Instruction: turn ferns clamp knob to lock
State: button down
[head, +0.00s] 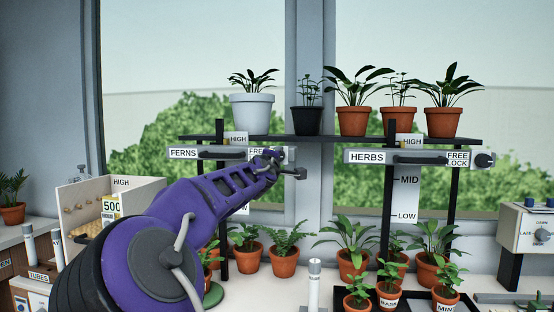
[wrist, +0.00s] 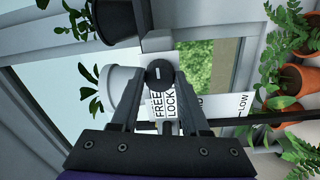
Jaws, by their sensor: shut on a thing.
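The ferns clamp bar (head: 222,153) carries a FERNS label at its left end and a FREE/LOCK label at its right, partly hidden by my arm in the head view. The ferns clamp knob (wrist: 159,73) is round and black with a short pale mark. It sits between my fingertips beside the FREE/LOCK label (wrist: 170,104) in the wrist view. My gripper (head: 277,158) is shut on this knob at the bar's right end. I cannot tell from the mark whether the knob points to FREE or LOCK.
A similar HERBS clamp bar (head: 405,158) has its own knob (head: 483,160) at the right. Potted plants stand on the high shelf (head: 330,138) above, including a white pot (head: 252,112) and a black pot (head: 307,120). Several terracotta pots stand on the counter below.

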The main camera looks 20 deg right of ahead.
jog(key=shift+c, duration=2)
grip_release()
jog(key=r+v, duration=0.1)
jog(key=v, duration=1.6)
jog(key=shift+s+f, duration=0.2)
jog(key=shift+f, duration=0.3)
jog(key=shift+a, duration=0.1)
